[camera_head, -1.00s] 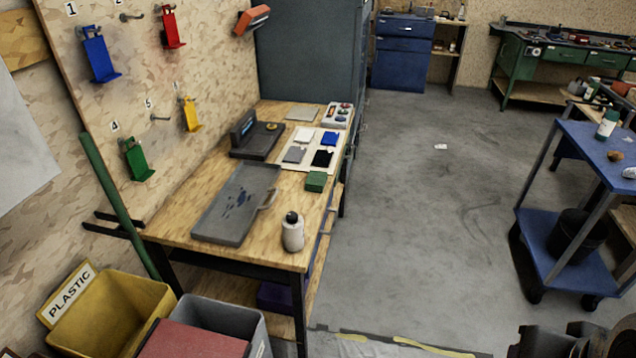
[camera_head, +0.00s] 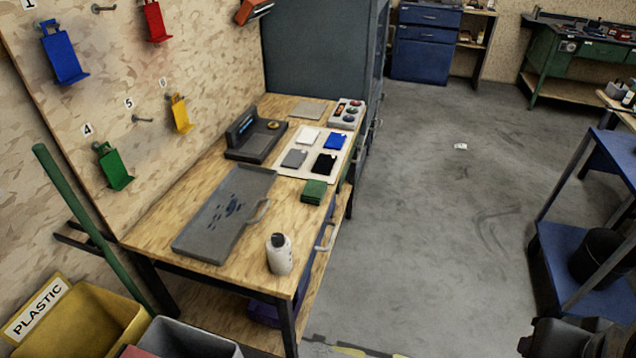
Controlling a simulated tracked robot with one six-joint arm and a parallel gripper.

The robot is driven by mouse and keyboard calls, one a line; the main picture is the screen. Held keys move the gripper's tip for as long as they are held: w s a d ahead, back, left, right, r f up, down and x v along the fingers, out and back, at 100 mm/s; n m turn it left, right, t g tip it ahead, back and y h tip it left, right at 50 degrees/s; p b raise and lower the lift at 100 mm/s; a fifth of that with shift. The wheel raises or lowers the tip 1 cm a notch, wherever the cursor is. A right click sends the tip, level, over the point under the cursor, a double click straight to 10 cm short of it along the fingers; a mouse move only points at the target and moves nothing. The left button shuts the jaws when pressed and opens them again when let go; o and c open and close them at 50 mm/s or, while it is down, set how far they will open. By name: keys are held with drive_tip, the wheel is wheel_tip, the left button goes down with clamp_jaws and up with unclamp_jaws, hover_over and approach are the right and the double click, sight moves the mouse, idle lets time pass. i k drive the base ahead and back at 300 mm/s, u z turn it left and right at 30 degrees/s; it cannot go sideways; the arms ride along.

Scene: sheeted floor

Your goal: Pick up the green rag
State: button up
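The green rag (camera_head: 314,192) is a small folded square on the wooden workbench (camera_head: 168,226), near its right edge. It lies just in front of a pale board (camera_head: 291,172) bearing white, blue, grey and black squares. A dark part of my own body, perhaps my gripper (camera_head: 566,338), shows at the bottom right corner, cut off by the frame. It is far from the rag, beyond the bench's right side. Its fingers cannot be made out, and nothing is seen held in it.
A grey tray (camera_head: 222,215) and a white bottle (camera_head: 280,254) stand on the bench near the rag. A blue cart (camera_head: 577,262) is at the right. Bins, including the yellow plastic bin (camera_head: 75,318), are at lower left. The middle floor is mostly clear.

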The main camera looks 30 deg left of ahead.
sight(314, 191)
drive_tip(key=z, duration=0.05)
drive_tip(key=i, duration=2.85)
drive_tip(key=u, duration=2.55)
